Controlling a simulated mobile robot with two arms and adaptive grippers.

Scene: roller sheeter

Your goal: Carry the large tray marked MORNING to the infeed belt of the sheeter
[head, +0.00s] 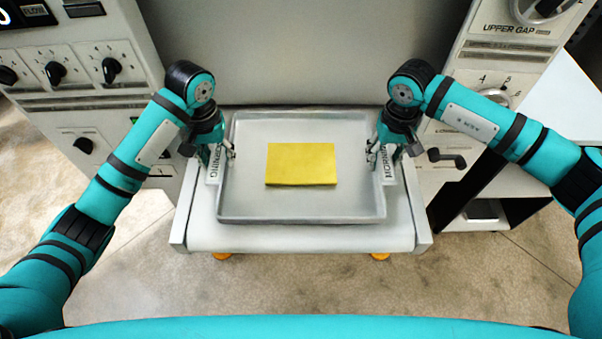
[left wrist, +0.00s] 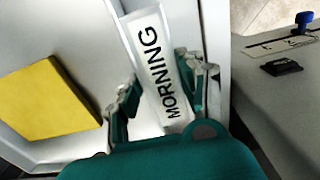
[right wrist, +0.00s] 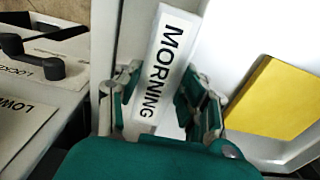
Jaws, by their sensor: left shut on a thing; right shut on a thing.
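The large grey tray (head: 300,207) lies level over the white infeed belt (head: 300,238) in front of the sheeter; I cannot tell whether it rests on the belt or hangs just above it. A yellow slab (head: 301,164) lies flat in it. My left gripper (head: 222,156) is shut on the tray's left side, at a white MORNING label (left wrist: 155,62). My right gripper (head: 384,155) is shut on the right side, at another MORNING label (right wrist: 163,70). The fingers straddle the labelled walls in both wrist views.
Sheeter panels stand on both sides: knobs on the left panel (head: 85,66), and the UPPER GAP panel (head: 515,45) with a crank handle (head: 447,158) close to my right gripper. A grey machine face (head: 290,50) stands behind the tray. Bare floor (head: 300,285) lies in front.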

